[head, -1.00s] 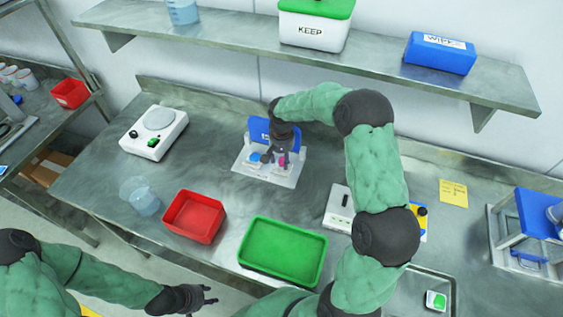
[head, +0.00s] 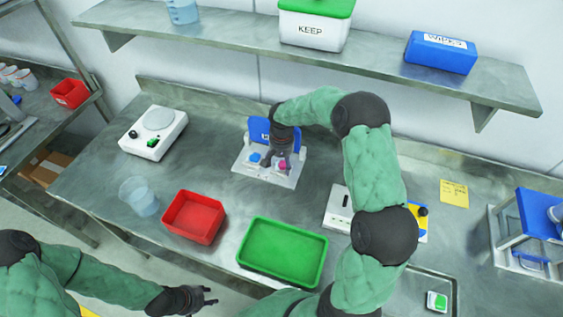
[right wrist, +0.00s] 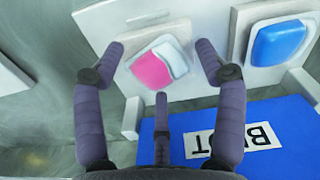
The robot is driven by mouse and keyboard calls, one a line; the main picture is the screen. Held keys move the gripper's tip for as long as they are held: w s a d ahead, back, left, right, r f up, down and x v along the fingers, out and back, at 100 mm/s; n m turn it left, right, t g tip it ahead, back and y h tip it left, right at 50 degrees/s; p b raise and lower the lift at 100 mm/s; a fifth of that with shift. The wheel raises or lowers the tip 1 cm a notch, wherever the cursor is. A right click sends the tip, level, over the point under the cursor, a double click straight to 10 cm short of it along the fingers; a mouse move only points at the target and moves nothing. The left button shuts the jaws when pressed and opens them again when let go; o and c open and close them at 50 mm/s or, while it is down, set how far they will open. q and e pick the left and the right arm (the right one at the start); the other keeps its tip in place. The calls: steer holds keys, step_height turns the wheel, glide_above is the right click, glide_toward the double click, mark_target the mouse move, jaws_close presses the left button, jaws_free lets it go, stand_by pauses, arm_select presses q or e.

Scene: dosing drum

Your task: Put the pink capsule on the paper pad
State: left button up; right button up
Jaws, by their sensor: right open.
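The pink capsule (head: 283,165), pink with a white end, lies on a white square pad on the right side of the white stand. It also shows in the right wrist view (right wrist: 151,72), on a pale square that looks like the paper pad (right wrist: 133,53). My right gripper (head: 279,160) is open just above it. In the right wrist view its fingers (right wrist: 160,68) are spread around the capsule, with visible gaps and nothing held. A blue capsule (right wrist: 280,42) lies on the neighbouring square. My left gripper (head: 207,294) is open and empty at the bottom, off the table's front edge.
A blue board (right wrist: 240,120) marked "BLOT" stands behind the squares. A red tray (head: 194,217), a green tray (head: 283,250) and a clear beaker (head: 138,195) stand nearer the front. A white scale (head: 153,133) is at left. A yellow note (head: 454,193) lies at right.

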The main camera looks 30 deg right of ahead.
mark_target(282, 163)
step_height(282, 163, up, 12)
steer(key=p, duration=0.1)
steer(key=shift+r+p, duration=0.15)
steer(key=shift+p, duration=0.25)
stand_by(1.0)
